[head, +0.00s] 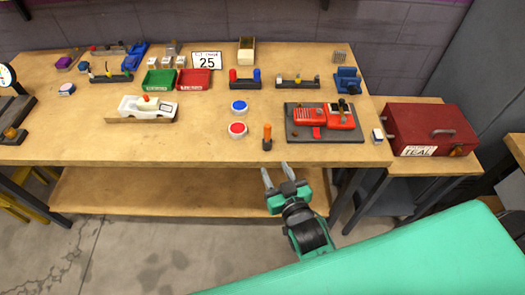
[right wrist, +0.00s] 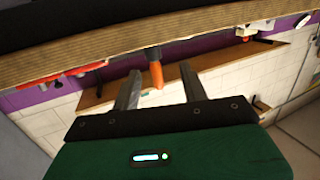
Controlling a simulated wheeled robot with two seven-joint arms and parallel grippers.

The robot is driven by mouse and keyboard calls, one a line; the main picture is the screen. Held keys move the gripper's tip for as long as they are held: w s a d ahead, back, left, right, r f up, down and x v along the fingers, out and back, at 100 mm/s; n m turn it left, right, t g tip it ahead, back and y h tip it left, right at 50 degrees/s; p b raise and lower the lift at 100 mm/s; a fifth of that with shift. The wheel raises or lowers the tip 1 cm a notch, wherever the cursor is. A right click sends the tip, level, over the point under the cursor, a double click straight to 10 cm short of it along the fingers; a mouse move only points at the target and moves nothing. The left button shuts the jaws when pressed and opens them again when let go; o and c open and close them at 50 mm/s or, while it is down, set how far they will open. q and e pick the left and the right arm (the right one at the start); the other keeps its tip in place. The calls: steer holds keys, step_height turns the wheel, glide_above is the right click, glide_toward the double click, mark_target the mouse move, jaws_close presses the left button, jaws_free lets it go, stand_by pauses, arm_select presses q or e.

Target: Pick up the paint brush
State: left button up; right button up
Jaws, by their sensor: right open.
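An orange-handled piece (head: 267,132), which looks like the paint brush, stands at the front edge of the wooden table, with a dark lower end. Its bristles cannot be made out. My right gripper (head: 277,171) is open and empty, just in front of the table edge and below the brush in the head view. In the right wrist view the orange handle (right wrist: 156,74) shows beyond and between the two open fingers (right wrist: 159,88), apart from them. My left gripper is not in view.
A red toolbox (head: 430,125) stands right. A lower shelf (head: 180,190) runs beneath.

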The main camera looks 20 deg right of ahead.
steer(key=t, duration=0.1)
glide_toward(269, 134)
steer(key=shift+h, duration=0.3)
steer(key=w, duration=0.7)
steer(key=shift+w+a+f+p, duration=0.2)
steer(key=shift+w+a+p, duration=0.1)
steer(key=shift+w+a, duration=0.1)
steer(key=shift+w+r, duration=0.1)
steer(key=shift+w, duration=0.4)
steer(key=w+p, duration=0.1)
steer(key=w, duration=0.2)
steer(key=shift+w, duration=0.65)
steer(key=shift+c, duration=0.8)
jaws_close()
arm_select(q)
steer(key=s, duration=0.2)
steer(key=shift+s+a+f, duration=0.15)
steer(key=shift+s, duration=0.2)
